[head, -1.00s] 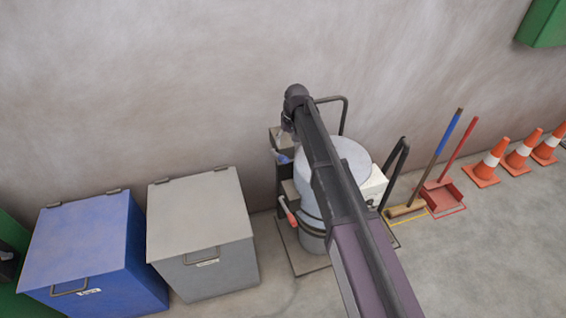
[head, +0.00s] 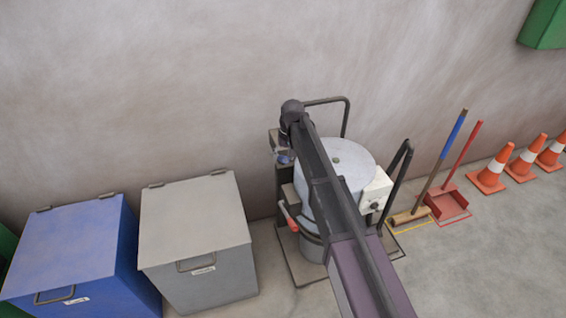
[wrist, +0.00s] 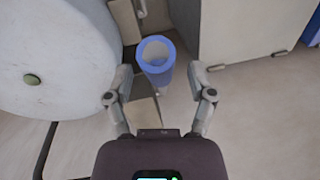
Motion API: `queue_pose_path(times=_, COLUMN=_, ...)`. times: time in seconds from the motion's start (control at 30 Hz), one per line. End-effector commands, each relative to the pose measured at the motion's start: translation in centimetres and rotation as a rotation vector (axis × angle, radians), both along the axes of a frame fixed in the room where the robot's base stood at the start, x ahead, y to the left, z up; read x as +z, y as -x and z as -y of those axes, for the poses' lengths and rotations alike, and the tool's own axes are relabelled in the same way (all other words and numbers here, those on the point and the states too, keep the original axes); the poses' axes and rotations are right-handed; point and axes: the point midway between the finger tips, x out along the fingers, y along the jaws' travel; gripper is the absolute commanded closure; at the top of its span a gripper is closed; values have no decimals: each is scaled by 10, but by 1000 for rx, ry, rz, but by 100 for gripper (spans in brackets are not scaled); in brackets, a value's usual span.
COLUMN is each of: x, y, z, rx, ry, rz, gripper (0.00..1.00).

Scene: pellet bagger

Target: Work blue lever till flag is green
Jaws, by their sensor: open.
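The blue lever end (wrist: 155,62) shows in the wrist view as a hollow blue tube or sleeve. It lies between the two spread fingers of my gripper (wrist: 160,76), with visible room on both sides. My gripper is open and holds nothing. In the head view only a small blue bit (head: 285,158) shows beside the drum, under the end of my arm. My gripper is mostly hidden there. I cannot make out the flag or its colour in either view.
A pale drum (head: 352,160) stands right of the lever, with a red-handled lever (head: 290,221) and a white box (head: 377,192). A grey bin (head: 195,225) and a blue bin (head: 70,245) stand left. A broom (head: 445,155), dustpan (head: 448,204) and cones (head: 492,172) are right.

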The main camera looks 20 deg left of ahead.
Motion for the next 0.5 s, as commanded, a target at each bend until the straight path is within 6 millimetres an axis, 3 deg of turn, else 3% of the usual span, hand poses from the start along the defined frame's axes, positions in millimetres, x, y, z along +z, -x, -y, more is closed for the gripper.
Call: queue_pose_path(times=0.5, x=-10, y=1, z=-1, rx=0, ry=0, rz=0, gripper=29)
